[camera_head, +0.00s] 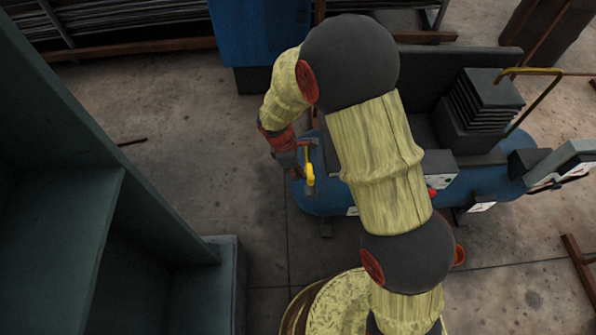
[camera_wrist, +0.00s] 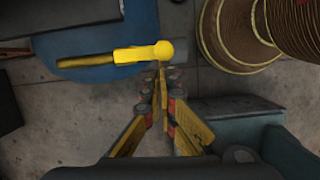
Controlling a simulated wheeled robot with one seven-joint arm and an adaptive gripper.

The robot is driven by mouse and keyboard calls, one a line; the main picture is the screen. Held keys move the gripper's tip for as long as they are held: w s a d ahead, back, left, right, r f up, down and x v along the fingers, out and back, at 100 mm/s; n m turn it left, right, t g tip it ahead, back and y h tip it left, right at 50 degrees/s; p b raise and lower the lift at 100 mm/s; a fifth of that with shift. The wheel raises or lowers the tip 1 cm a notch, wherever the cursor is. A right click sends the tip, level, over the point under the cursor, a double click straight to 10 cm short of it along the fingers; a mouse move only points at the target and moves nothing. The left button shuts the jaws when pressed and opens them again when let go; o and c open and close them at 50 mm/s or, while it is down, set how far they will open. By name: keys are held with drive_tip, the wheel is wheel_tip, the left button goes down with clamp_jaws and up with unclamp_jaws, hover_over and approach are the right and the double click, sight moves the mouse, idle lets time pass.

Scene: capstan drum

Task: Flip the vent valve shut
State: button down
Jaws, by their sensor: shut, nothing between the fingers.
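The vent valve's yellow lever (camera_head: 309,170) is at the left end of the blue tank (camera_head: 322,203), just right of my gripper (camera_head: 293,172). In the wrist view the yellow lever (camera_wrist: 135,54) lies nearly level in the picture, with a rounded end at its right and a dull brassy pipe (camera_wrist: 60,62) running left from it. My gripper (camera_wrist: 160,78) is shut and empty, with its fingertips just below the rounded end. I cannot tell whether they touch it. My arm hides part of the tank in the head view.
A teal cabinet (camera_head: 60,230) fills the left. A blue box (camera_head: 255,35) stands behind my arm. The tank carries a black finned block (camera_head: 490,100) and a yellow bent rail (camera_head: 540,90). A brown ribbed drum (camera_wrist: 232,30) is at the wrist view's upper right. Bare floor (camera_head: 180,130) lies left of the tank.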

sight(313, 178)
drive_tip(key=shift+s+d+n+p, duration=0.15)
drive_tip(key=shift+n+p, duration=0.15)
drive_tip(key=shift+p, duration=0.05)
drive_tip(key=n+p, duration=0.1)
drive_tip(key=s+d+n+p, duration=0.1)
drive_tip(key=n+p, duration=0.1)
drive_tip(key=shift+d+r+t, duration=0.2)
drive_tip(key=shift+d+t, duration=0.1)
drive_tip(key=shift+t, duration=0.1)
drive_tip(key=d+n+p, duration=0.1)
drive_tip(key=n, duration=0.1)
drive_tip(key=d+n+t+p, duration=0.1)
drive_tip(key=n+p, duration=0.1)
drive_tip(key=shift+s+d+n+y, duration=0.15)
drive_tip(key=shift+d+n+y, duration=0.15)
drive_tip(key=shift+d, duration=0.05)
drive_tip(key=n, duration=0.1)
drive_tip(key=d+n+p, duration=0.1)
drive_tip(key=shift+d+f+n+t, duration=0.1)
drive_tip(key=shift+d+n+t, duration=0.15)
drive_tip(key=shift+n+t, duration=0.05)
drive_tip(key=d+n, duration=0.1)
drive_tip(key=w+d+n+y+p, duration=0.1)
drive_tip(key=n, duration=0.1)
drive_tip(key=w+d+n+p, duration=0.1)
drive_tip(key=n, duration=0.1)
drive_tip(key=shift+w+f, duration=0.1)
drive_tip(key=shift+w, duration=0.1)
